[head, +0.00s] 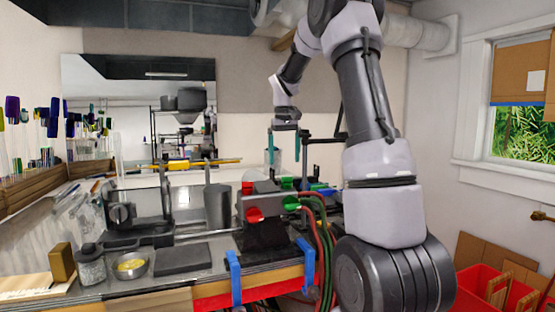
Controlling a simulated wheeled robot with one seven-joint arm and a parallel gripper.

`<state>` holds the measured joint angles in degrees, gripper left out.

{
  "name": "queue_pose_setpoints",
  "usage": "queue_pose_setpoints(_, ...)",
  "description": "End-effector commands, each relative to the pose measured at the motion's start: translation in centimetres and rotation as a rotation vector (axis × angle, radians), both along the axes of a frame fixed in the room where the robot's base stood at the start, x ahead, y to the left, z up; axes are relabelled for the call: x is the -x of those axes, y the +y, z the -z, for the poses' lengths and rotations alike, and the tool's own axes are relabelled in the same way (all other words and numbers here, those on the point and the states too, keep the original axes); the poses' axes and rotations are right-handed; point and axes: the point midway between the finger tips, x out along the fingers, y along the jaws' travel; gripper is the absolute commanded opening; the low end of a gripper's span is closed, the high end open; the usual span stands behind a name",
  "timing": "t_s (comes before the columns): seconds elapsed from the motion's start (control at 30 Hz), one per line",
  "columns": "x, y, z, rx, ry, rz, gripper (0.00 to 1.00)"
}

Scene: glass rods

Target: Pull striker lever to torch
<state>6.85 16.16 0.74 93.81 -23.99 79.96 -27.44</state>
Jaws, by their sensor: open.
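My gripper (288,158) hangs open over the back of the bench, its two teal-tipped fingers pointing down and set apart. The torch (264,206) is a dark block with red and green knobs, below the gripper and slightly toward the camera. Red and green hoses run from its right side. A dark post with a crossbar (325,140) stands just right of the gripper, partly behind my arm; I cannot tell if it is the striker lever. A pale shape shows between the fingers, too small to identify. No clear contact shows.
A yellow rod (190,163) lies across dark stands left of the torch. A metal bowl (132,265), a jar (91,264) and a dark flat pad (183,258) sit at the front left. Blue clamps (234,278) grip the front edge. Red bins (490,290) stand at the right.

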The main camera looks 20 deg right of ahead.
Motion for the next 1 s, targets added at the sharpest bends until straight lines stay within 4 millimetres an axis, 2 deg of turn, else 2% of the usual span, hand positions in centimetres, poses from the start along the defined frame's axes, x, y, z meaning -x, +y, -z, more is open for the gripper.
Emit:
queue_pose_setpoints(0.27, 0.0, 0.5, 2.5, -0.021, 0.045, -0.015, 1.00)
queue_pose_setpoints(0.7, 0.0, 0.5, 8.4, -0.020, 0.043, -0.014, 1.00)
queue_pose_setpoints(1.0, 0.0, 0.5, 10.1, -0.021, 0.041, -0.014, 1.00)
